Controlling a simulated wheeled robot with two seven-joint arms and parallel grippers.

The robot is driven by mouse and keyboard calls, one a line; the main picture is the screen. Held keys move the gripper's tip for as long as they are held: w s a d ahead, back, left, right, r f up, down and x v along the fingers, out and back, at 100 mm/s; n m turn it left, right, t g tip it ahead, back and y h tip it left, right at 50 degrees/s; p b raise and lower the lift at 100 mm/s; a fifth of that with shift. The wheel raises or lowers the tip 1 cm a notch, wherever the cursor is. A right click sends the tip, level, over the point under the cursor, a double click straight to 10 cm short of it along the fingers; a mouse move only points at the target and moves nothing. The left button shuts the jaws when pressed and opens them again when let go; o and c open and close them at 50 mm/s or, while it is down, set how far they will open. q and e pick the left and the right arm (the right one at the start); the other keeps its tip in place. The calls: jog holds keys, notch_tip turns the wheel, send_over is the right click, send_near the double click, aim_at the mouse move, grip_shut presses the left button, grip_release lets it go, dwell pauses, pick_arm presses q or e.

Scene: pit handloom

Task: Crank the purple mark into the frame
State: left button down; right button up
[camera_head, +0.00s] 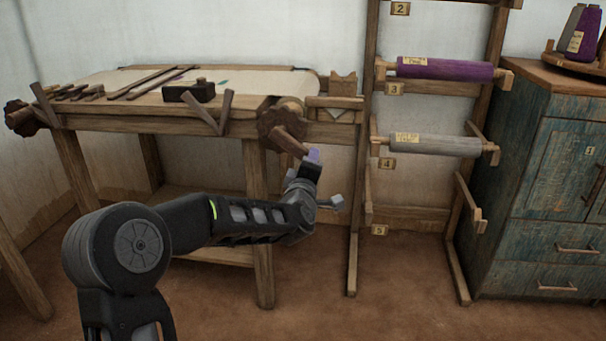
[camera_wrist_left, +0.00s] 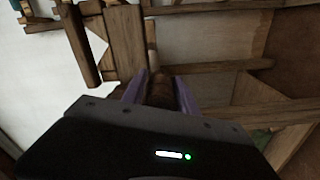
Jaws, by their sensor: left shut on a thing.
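The loom (camera_head: 150,124) stands at the left with pale cloth (camera_head: 255,84) stretched over its top. My left gripper (camera_head: 309,160) is at the loom's right front corner, shut on the crank handle (camera_head: 291,143), which juts from a dark wooden wheel (camera_head: 276,118). In the left wrist view the purple fingers of my left gripper (camera_wrist_left: 160,95) sit on either side of the brown handle (camera_wrist_left: 160,88). A small teal mark (camera_head: 222,82) shows on the cloth. I cannot clearly make out a purple mark there. My right gripper is out of view.
Wooden sticks (camera_head: 140,82) and a dark block (camera_head: 189,91) lie on the loom. A rack right of it holds a purple roll (camera_head: 444,68) and a grey roll (camera_head: 436,146). A blue-green cabinet (camera_head: 545,190) stands at far right. Floor before the rack is clear.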

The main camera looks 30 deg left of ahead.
pick_arm(q)
jog(key=shift+w+d+r+n+b, duration=0.1)
jog(key=shift+d+r+n+b, duration=0.2)
jog(key=shift+n, duration=0.3)
jog(key=shift+w+d+r+n+b, duration=0.15)
jog(key=shift+r+n, duration=0.25)
jog(key=shift+n, duration=0.2)
jog(key=shift+s, duration=0.1)
jog(key=c, duration=1.2)
grip_release()
jog(key=shift+o, duration=0.7)
jog(key=shift+r, duration=0.1)
jog(key=p+v, duration=0.1)
jog(key=v, duration=0.7)
jog(key=shift+p, duration=0.3)
